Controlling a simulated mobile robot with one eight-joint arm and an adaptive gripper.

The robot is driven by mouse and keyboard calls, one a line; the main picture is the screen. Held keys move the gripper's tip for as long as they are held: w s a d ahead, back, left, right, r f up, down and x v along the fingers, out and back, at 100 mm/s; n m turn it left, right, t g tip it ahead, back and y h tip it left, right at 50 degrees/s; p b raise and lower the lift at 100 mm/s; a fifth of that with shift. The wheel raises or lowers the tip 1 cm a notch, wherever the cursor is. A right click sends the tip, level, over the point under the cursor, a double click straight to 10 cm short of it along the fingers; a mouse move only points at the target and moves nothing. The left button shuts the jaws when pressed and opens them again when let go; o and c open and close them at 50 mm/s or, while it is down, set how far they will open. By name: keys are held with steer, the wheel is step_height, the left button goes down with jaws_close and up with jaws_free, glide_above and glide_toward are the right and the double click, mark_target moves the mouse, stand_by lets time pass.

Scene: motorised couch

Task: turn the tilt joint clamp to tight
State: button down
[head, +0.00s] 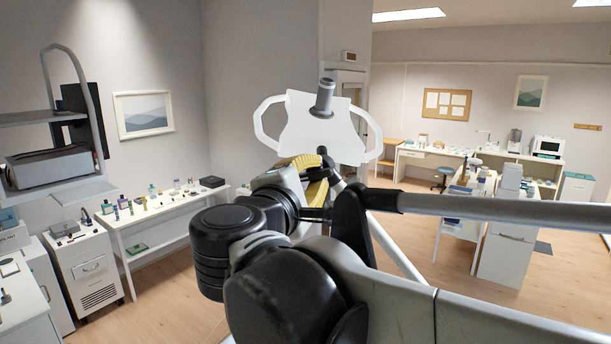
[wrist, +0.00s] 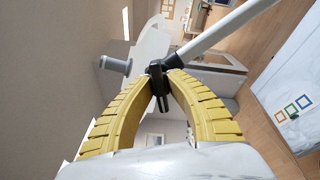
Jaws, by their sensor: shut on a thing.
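A white panel-like head (head: 300,130) with a loop handle on each side and a grey cylindrical knob (head: 324,97) stands in the middle of the head view. In the wrist view, a pale tube (wrist: 225,27) runs from the upper right to a black tilt joint clamp (wrist: 163,103) in front of the white head (wrist: 152,45). My gripper (wrist: 160,76) has its two yellow ribbed fingers shut on the clamp, tips on either side. In the head view my gripper (head: 314,178) is below the white head; the clamp is hidden there. I cannot tell how tight it is.
A side table (head: 170,215) with several small bottles stands along the left wall. Metal shelving (head: 25,120) is at the far left. White benches (head: 510,240) with equipment stand at the right. Wooden floor lies open between them.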

stand_by(0.4)
steer(key=c, duration=1.3)
jaws_free()
steer(key=v, duration=1.2)
